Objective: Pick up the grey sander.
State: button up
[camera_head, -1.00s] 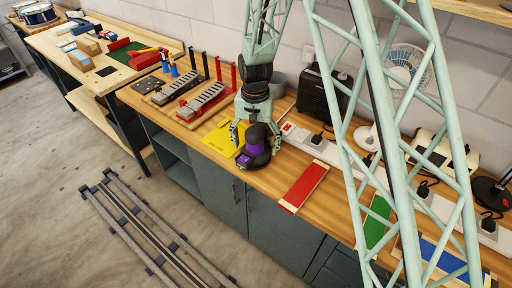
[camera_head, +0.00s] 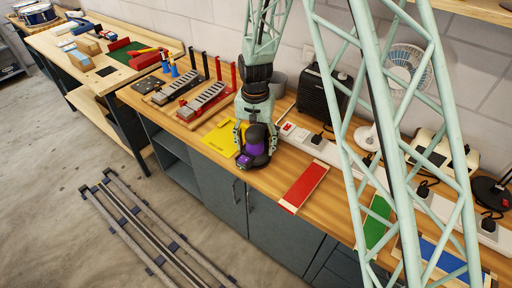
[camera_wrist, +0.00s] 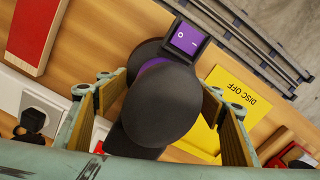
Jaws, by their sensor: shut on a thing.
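The sander (camera_head: 258,141) is dark grey with a rounded top, purple parts and a wider base. It stands upright on the wooden bench (camera_head: 235,178) in the head view. In the wrist view the sander (camera_wrist: 165,100) fills the middle, with its purple switch box towards the top. My gripper (camera_head: 257,136) is above the sander and shut on it, one finger on each side of the rounded top. In the wrist view my gripper (camera_wrist: 162,102) has its pads on both sides of the sander. Whether the base has left the bench cannot be told.
A yellow plate (camera_head: 220,137) marked "DISC OFF" lies beside the sander on the left. A red board (camera_head: 303,186) lies to the right. A white power strip (camera_head: 325,150) and a black boxy device (camera_head: 322,92) stand behind. A fan (camera_head: 408,68) is at the right.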

aim_at(255, 139)
jog(key=shift+w+r, duration=0.1)
jog(key=shift+r, duration=0.1)
jog(key=shift+r, duration=1.65)
jog(key=s+d+r+b, duration=0.1)
jog(key=s+d, duration=0.1)
jog(key=s, duration=1.4)
jog(key=shift+d+r, duration=0.2)
jog(key=shift+d, duration=0.05)
jog(key=shift+w+d, duration=0.1)
jog(key=shift+d, duration=0.1)
jog(key=w+d+r+m+p, duration=0.1)
jog(key=d+m+p, duration=0.3)
jog(key=d, duration=0.5)
jog(key=w+d+r+m+p, duration=0.2)
jog(key=d+r+m+p, duration=0.1)
jog(key=d, duration=0.6)
jog(key=shift+w+d+r+m+p, duration=0.15)
jog(key=shift+d+r+m+p, duration=0.2)
jog(key=shift+m, duration=0.35)
jog(key=shift+d, duration=0.1)
